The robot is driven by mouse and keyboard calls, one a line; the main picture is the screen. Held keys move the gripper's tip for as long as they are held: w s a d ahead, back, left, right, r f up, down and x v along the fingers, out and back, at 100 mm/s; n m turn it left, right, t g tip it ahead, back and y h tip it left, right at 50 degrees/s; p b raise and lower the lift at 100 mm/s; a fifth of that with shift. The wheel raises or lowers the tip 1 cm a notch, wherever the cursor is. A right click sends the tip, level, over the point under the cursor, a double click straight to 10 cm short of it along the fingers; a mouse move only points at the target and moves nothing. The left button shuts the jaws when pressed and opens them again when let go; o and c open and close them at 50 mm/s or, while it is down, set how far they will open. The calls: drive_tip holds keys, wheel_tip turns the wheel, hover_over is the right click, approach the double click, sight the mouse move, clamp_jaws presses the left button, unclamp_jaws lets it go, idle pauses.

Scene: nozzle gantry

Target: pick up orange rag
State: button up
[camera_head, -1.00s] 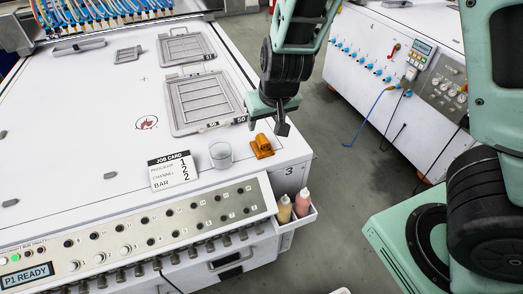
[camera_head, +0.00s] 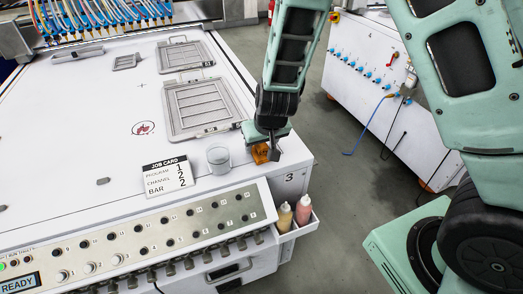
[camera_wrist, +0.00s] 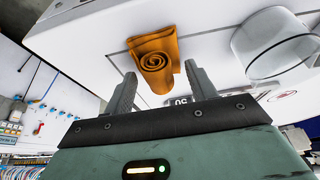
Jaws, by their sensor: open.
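The orange rag (camera_head: 261,153) is rolled up and lies on the white machine top near its right front corner. My gripper (camera_head: 274,150) is over that corner and hides part of the rag in the head view. In the wrist view the rag (camera_wrist: 155,62) shows its spiral end just beyond the fingertips. My open gripper (camera_wrist: 162,88) has one finger to each side of the rag's near end, with nothing held. I cannot tell whether the fingers touch the rag.
A clear cup (camera_head: 219,158) stands close left of the rag, also in the wrist view (camera_wrist: 275,45). A job card (camera_head: 167,177) and a framed screen (camera_head: 200,107) are nearby. Two bottles (camera_head: 294,212) sit in a side tray below the edge.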

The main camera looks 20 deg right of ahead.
drive_tip(key=c, duration=0.7)
wheel_tip(320, 180, up, 10)
drive_tip(key=p, duration=0.3)
drive_tip(key=o, duration=0.4)
drive_tip(key=shift+c, duration=1.6)
drive_tip(key=shift+w, duration=0.1)
